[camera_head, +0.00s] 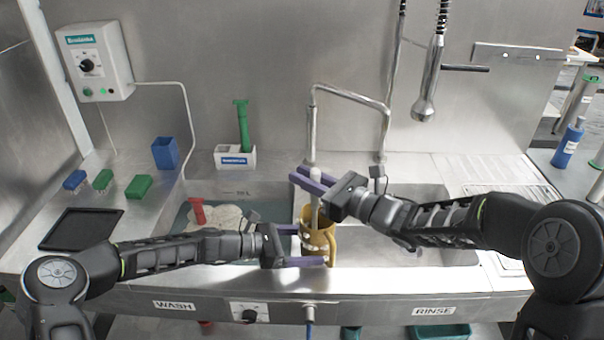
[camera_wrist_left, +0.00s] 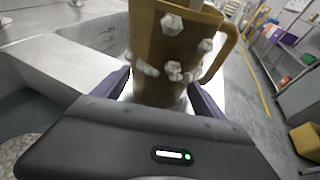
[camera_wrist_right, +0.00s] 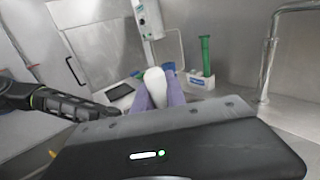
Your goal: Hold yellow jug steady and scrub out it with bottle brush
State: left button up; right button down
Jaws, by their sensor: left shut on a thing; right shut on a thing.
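The yellow jug (camera_head: 316,240) stands upright at the front of the sink divider, with white foam clumps on its outside. My left gripper (camera_head: 312,247) is shut around its sides. The left wrist view shows the jug (camera_wrist_left: 165,60) between the purple fingers, handle to the right. My right gripper (camera_head: 308,178) is above the jug, shut on the white handle of the bottle brush (camera_head: 315,174). The brush points down into the jug's mouth; its head is hidden inside. The right wrist view shows the white handle end (camera_wrist_right: 154,82) between the fingers.
The wash basin with foam and a red object (camera_head: 198,211) lies left, the rinse basin right. A faucet (camera_head: 312,130) rises just behind the jug. A green brush (camera_head: 242,125) stands in a white holder (camera_head: 235,157) at the back. A spray head (camera_head: 424,105) hangs at right.

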jog(key=shift+f, duration=0.15)
jog(key=shift+d, duration=0.9)
jog(key=shift+w+d, duration=0.4)
jog(key=shift+w, duration=0.3)
jog(key=shift+w+a, duration=0.45)
jog(key=shift+w, duration=0.3)
